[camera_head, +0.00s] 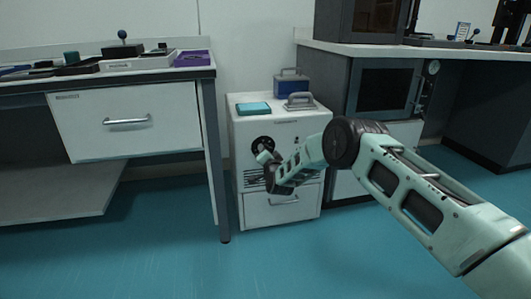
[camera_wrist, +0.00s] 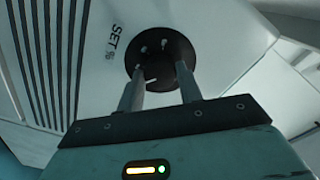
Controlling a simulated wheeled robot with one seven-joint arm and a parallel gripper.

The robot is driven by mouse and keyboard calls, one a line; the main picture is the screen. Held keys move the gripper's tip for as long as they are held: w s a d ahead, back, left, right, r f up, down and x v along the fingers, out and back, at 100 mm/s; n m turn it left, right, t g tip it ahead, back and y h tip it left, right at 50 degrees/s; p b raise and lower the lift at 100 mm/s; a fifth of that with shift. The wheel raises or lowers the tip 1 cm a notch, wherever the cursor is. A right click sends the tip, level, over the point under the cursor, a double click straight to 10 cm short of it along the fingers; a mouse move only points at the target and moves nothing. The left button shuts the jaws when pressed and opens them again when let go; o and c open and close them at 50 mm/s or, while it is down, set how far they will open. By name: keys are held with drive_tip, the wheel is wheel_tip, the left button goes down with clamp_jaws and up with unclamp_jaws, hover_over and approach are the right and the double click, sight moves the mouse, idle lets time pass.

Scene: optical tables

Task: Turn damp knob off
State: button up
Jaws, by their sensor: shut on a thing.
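The damp knob is a round black dial (camera_wrist: 160,55) on the front of a white cabinet, beside the printed letters "SET %" in the wrist view. In the head view the black dial (camera_head: 262,145) shows on the upper front of the white cabinet (camera_head: 302,172), partly covered by my gripper. My gripper (camera_wrist: 161,82) has its two grey fingers at the dial's face, one on each side of its middle, shut on the knob. The fingertips hide part of the dial. Its exact setting cannot be read.
A teal box (camera_head: 254,108), a blue case (camera_head: 291,84) and a grey handled object (camera_head: 299,102) sit on the cabinet's top. A workbench with a drawer (camera_head: 127,121) stands left. Another bench with a dark-windowed unit (camera_head: 386,90) stands right. The blue floor in front is clear.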

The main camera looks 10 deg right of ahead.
drive_tip(key=n+b, duration=0.1)
drive_tip(key=n, duration=1.1)
drive_tip(key=n+b, duration=0.1)
drive_tip(key=n, duration=1.2)
drive_tip(key=shift+d+f, duration=0.1)
drive_tip(key=shift+d, duration=0.1)
drive_tip(key=shift+n, duration=0.4)
drive_tip(key=o, duration=1)
drive_tip(key=shift+s, duration=0.15)
drive_tip(key=s+p, duration=0.6)
drive_tip(key=s, duration=1.1)
drive_tip(key=shift+s, duration=0.1)
